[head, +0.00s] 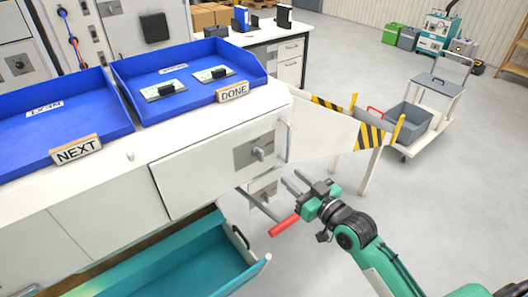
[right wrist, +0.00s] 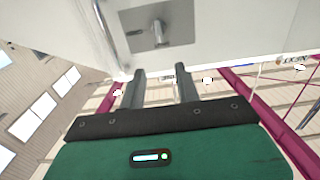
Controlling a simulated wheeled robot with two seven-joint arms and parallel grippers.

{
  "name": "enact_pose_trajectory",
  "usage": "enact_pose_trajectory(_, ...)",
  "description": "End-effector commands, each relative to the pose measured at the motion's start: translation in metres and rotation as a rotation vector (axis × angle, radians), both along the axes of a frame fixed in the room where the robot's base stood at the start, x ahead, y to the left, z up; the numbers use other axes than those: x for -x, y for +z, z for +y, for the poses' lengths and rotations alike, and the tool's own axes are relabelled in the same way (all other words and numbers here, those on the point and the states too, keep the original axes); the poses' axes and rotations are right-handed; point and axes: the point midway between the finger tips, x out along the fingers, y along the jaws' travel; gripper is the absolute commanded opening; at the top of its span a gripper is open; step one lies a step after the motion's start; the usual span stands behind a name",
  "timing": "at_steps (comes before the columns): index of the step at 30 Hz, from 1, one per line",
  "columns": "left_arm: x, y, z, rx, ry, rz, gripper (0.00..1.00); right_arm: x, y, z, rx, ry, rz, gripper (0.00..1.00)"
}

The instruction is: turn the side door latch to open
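The side door latch (head: 260,153) is a small grey metal knob on a square grey plate (head: 243,150), set in the white panel at the right end of the bench. In the right wrist view the latch (right wrist: 158,34) shows ahead of the fingers, near the top. My right gripper (head: 291,180) is below and to the right of the latch in the head view, apart from it. Its two dark fingers (right wrist: 160,72) are spread with nothing between them. My left gripper is not in view.
A teal drawer (head: 170,262) stands open below the bench. A red handle (head: 284,226) on a grey bar sits close to my right gripper. A white flap with striped edges (head: 325,130) sticks out beyond the latch. Blue trays (head: 190,97) stand on top.

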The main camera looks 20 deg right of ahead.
Motion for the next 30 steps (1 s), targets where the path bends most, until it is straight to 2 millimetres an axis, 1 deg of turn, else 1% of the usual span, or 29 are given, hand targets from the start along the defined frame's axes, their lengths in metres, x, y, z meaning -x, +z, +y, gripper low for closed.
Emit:
enact_pose_trajectory(1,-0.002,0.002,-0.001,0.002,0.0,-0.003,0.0,-0.004,0.003,0.001,-0.003,0.0,-0.004,0.33)
enact_pose_trajectory(5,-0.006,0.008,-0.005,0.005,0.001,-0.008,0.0,-0.02,0.004,0.007,-0.004,0.0,-0.003,0.33)
enact_pose_trajectory(18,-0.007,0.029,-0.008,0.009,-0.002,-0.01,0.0,-0.095,0.003,0.034,-0.003,0.0,0.0,0.33)
enact_pose_trajectory(21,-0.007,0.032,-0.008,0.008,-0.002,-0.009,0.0,-0.109,0.002,0.04,-0.003,0.0,0.001,0.33)
enact_pose_trajectory(25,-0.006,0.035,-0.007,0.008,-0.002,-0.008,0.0,-0.121,0.001,0.044,-0.001,0.0,0.0,0.33)
enact_pose_trajectory(30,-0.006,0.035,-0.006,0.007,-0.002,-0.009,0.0,-0.127,0.0,0.046,-0.001,0.0,0.001,0.33)
